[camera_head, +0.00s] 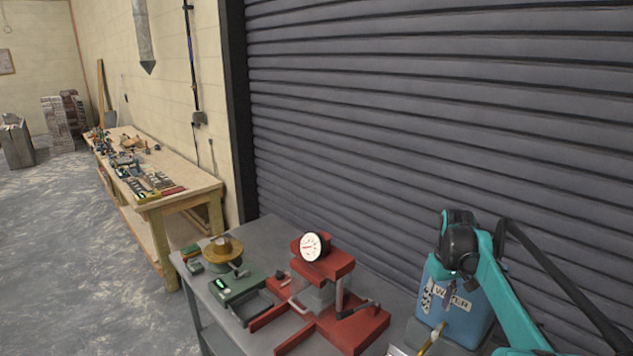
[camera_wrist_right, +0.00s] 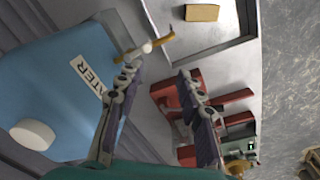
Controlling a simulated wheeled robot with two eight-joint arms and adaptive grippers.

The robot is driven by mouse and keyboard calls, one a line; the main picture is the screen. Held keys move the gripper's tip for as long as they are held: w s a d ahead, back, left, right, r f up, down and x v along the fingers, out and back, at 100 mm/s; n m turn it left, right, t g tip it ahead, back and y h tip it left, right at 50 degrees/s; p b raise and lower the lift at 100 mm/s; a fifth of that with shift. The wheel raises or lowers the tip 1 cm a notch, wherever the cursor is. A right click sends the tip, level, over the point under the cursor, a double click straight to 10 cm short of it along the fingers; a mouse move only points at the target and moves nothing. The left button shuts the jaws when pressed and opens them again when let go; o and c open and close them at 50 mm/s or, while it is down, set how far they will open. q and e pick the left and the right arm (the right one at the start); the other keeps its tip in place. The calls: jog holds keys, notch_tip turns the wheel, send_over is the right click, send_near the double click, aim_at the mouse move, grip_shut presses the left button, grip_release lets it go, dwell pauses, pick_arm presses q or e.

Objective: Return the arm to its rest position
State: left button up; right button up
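My right arm, teal with a dark wrist, comes in from the lower right in the head view. My right gripper (camera_head: 451,288) hangs in front of the blue water container (camera_head: 468,318). In the right wrist view its two fingers (camera_wrist_right: 160,88) stand well apart, with nothing between them. The blue container (camera_wrist_right: 50,85), with its "WATER" label and a white cap, fills the left of that view. A brass-coloured handle with a white middle (camera_wrist_right: 146,48) shows by the left fingertip; I cannot tell whether they touch. My left gripper is not in view.
A red press with a round dial (camera_head: 311,246) stands on the grey table (camera_head: 222,313), beside a green scale (camera_head: 238,287). A metal tray with a tan block (camera_wrist_right: 202,13) lies near the container. A grey shutter (camera_head: 420,100) is behind. Open floor lies left.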

jog(key=s+a+f+t+b, duration=0.2)
jog(key=s+a+b, duration=0.3)
jog(key=s+a, duration=0.3)
jog(key=s+a+f+t+b, duration=0.2)
jog(key=s+a+f+b, duration=0.2)
jog(key=s+f, duration=0.4)
jog(key=s+a+f+t+b, duration=0.2)
jog(key=s+a+f+b, duration=0.3)
jog(key=s+f, duration=0.4)
jog(key=shift+s+a+m, duration=0.15)
jog(key=shift+s+m, duration=0.25)
jog(key=shift+s, duration=0.65)
